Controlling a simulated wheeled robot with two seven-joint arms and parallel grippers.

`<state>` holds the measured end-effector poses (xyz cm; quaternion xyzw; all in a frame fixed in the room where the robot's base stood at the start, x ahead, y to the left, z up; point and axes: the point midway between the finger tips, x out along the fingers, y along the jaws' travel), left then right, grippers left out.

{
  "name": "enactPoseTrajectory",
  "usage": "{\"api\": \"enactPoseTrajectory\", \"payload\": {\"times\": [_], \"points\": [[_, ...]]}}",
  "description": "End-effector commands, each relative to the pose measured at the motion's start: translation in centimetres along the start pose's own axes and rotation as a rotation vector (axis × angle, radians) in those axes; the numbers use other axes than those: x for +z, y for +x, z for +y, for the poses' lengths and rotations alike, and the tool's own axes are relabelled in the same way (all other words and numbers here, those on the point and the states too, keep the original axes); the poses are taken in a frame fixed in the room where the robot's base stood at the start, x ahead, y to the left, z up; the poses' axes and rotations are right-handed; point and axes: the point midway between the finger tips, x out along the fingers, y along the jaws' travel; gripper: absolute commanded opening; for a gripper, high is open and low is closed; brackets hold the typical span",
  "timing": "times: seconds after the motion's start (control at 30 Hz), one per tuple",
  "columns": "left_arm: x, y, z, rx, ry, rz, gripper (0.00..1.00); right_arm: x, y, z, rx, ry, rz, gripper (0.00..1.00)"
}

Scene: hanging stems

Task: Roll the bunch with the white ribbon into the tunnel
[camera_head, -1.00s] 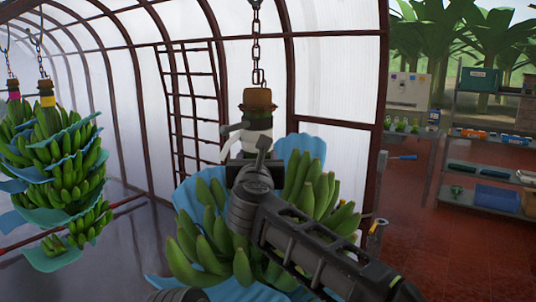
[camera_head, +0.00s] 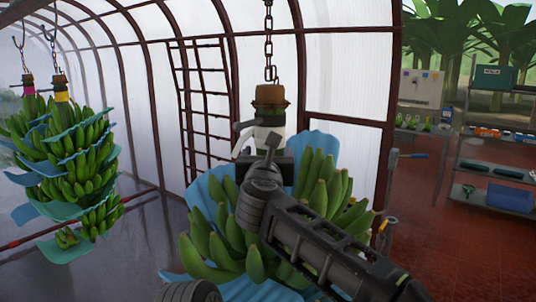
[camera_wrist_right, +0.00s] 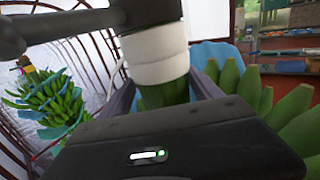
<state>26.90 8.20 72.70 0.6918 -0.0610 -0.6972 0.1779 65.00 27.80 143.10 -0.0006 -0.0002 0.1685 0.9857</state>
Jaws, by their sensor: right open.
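The bunch with the white ribbon (camera_head: 312,187) hangs upright from a chain (camera_head: 270,45) in the middle of the head view. It is green, with blue sheets between its hands. The white ribbon (camera_wrist_right: 156,57) is wrapped round its stem and shows large in the right wrist view. My right gripper (camera_wrist_right: 165,95) is at the stem just below the ribbon, with one grey finger on each side of it. The jaws are open around the stem; I cannot tell whether they touch it. My right arm hides part of the bunch. My left gripper is not in view.
Bunches with a yellow ribbon (camera_head: 62,96) and a pink ribbon (camera_head: 28,92) hang at the left. A ladder-like frame (camera_head: 206,105) stands by the arched tunnel wall. Shelves (camera_head: 497,175) stand at the right beyond a door post (camera_head: 388,110). Floor between the bunches is clear.

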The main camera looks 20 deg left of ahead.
Motion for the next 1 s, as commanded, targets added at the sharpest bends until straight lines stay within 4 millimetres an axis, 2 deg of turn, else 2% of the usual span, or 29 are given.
{"api": "enactPoseTrajectory", "payload": {"times": [0.17, 0.4, 0.53, 0.67, 1.0], "points": [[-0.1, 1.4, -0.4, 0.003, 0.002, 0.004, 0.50, -0.3, -1.5, 0.0, 0.002, 0.001, -0.001, 0.73], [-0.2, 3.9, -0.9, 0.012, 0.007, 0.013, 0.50, -0.5, -5.5, 0.0, 0.001, -0.001, -0.003, 0.73], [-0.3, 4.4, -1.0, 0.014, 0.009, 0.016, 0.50, -0.2, -7.1, -0.1, 0.000, 0.000, -0.003, 0.73], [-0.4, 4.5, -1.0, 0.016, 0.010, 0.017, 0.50, -0.1, -7.7, -0.1, -0.001, 0.000, -0.001, 0.73], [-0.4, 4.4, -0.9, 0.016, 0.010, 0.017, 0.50, 0.0, -7.7, -0.1, -0.001, 0.000, -0.001, 0.73]]}}
